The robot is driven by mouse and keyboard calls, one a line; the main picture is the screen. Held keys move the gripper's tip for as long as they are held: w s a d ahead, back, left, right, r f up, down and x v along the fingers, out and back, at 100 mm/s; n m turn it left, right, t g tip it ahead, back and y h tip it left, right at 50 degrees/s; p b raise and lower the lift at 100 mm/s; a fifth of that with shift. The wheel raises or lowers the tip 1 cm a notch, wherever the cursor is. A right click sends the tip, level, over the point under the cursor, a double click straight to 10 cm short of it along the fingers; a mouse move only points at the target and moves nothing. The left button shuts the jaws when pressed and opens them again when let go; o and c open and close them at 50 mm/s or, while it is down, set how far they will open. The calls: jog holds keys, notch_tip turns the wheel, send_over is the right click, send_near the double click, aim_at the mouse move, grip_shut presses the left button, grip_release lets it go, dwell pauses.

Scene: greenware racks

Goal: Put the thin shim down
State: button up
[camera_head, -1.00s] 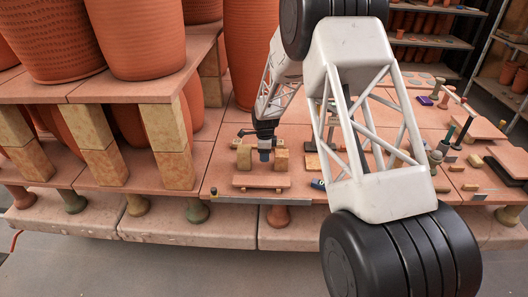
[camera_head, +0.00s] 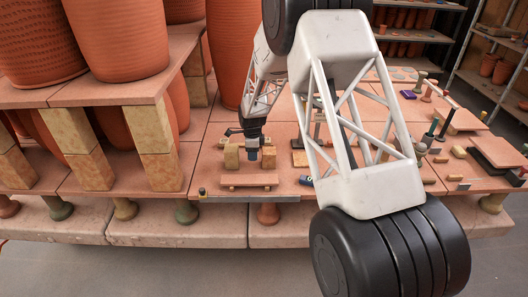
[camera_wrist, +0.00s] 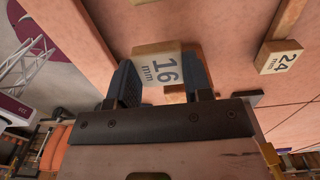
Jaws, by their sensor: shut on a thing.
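My gripper (camera_wrist: 160,85) shows in the wrist view with its two dark fingers closed on a pale block marked 16 mm (camera_wrist: 158,66), which I take to be the thin shim. The label faces the camera. In the head view my gripper (camera_head: 252,157) points down, low over the terracotta shelf, between two tan blocks (camera_head: 231,156) (camera_head: 269,158). The shim cannot be made out there. Whether it touches the surface below cannot be told. A second block marked 24 mm (camera_wrist: 281,57) lies apart to the right in the wrist view.
A low terracotta board (camera_head: 249,180) lies in front of the tan blocks, near the shelf's front edge. Large ribbed pots (camera_head: 117,38) stand on a raised shelf at left. Small tools and a dark slab (camera_head: 497,151) lie at right. My own arm hides part of the shelf.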

jog(key=shift+s+d+r, duration=0.25)
jog(key=shift+s+r, duration=0.25)
jog(key=shift+s, duration=0.05)
jog(key=s+d+r, duration=0.5)
jog(key=s+d, duration=0.4)
jog(key=s, duration=0.3)
jog(key=shift+r, duration=0.3)
jog(key=shift+w, duration=0.1)
send_over(269, 150)
jog(key=shift+f, duration=0.7)
jog(key=shift+f, duration=1.8)
jog(key=shift+f, duration=0.15)
